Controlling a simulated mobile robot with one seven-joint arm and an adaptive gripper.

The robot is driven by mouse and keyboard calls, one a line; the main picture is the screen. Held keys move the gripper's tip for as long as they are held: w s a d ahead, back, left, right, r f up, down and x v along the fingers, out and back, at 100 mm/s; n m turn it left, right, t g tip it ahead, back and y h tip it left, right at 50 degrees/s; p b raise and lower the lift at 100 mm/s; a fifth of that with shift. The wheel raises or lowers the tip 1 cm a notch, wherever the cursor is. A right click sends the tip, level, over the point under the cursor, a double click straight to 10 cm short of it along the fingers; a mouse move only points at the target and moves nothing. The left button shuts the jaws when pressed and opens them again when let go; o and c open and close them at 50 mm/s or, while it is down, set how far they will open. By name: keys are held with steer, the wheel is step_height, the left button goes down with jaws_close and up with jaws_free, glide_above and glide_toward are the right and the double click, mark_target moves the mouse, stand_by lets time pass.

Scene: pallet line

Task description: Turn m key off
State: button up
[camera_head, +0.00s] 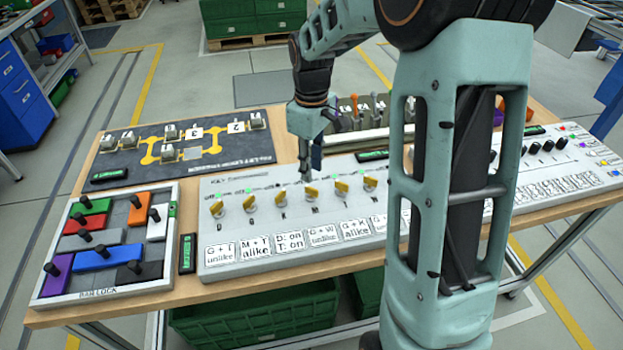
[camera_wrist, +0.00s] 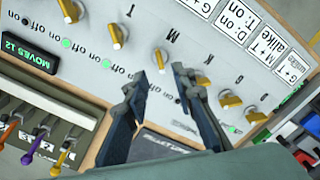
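The white key switchboard (camera_head: 290,235) lies on the table with a row of yellow keys, each above a letter. The M key (camera_head: 312,192) is in the row's middle; in the wrist view the M key (camera_wrist: 160,58) stands lengthwise up the picture, below its letter. My gripper (camera_head: 306,175) is over the board at the M key, pointing down. In the wrist view my gripper (camera_wrist: 160,82) has its two fingers apart, with the M key just beyond the gap between the tips. Contact cannot be told. The M key's lamp and off/on marks are partly hidden by the fingers.
The neighbouring K key (camera_wrist: 203,80) and T key (camera_wrist: 118,35) are close on either side. A block puzzle (camera_head: 105,245) lies left, a dark maze board (camera_head: 185,145) behind, and a lever panel (camera_wrist: 35,135) beyond. A display (camera_wrist: 28,55) reads "MOVES 12".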

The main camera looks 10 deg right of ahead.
mark_target(311, 188)
step_height(311, 188, up, 6)
steer(key=shift+d, duration=0.1)
stand_by(0.5)
